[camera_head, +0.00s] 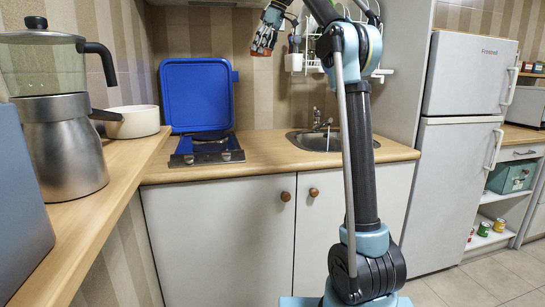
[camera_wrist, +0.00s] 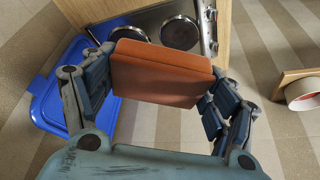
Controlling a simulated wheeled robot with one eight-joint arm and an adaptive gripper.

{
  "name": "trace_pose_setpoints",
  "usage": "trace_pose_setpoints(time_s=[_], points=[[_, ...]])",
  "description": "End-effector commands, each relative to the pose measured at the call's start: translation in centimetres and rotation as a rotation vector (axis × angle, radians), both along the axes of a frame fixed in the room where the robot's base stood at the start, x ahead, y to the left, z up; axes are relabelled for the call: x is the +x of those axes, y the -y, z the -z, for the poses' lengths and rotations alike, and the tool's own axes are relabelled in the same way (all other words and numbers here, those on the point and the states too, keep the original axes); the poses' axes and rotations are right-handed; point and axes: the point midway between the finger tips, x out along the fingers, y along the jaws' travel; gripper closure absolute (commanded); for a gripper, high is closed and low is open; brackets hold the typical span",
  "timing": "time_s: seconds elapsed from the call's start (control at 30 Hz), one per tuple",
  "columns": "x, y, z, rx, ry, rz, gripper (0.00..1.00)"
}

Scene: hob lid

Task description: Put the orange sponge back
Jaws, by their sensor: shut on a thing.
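An orange sponge (camera_wrist: 160,72) is held between the two fingers of my gripper (camera_wrist: 158,80) in the wrist view. The fingers press on its left and right sides. In the head view my gripper (camera_head: 265,40) is high in front of the striped wall, above the counter between the blue lid and the sink. Only small orange patches show between the fingers there, so the sponge is mostly hidden.
A blue hob lid (camera_head: 197,97) stands raised behind the small hob (camera_head: 207,151). The sink (camera_head: 316,141) is to the right. A white wall rack (camera_head: 308,60) hangs above it, partly behind my arm. A cream pot (camera_head: 134,122) stands on the left counter.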

Motion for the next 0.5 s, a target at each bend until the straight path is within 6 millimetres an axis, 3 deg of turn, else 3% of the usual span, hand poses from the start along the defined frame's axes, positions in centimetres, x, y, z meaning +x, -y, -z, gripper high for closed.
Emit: trace_pose_setpoints(time_s=[0.27,0.5], points=[[2.2,0.4,7.9,-0.002,-0.001,0.076,0.44],[2.3,1.3,15.9,-0.001,0.0,0.143,0.44]])
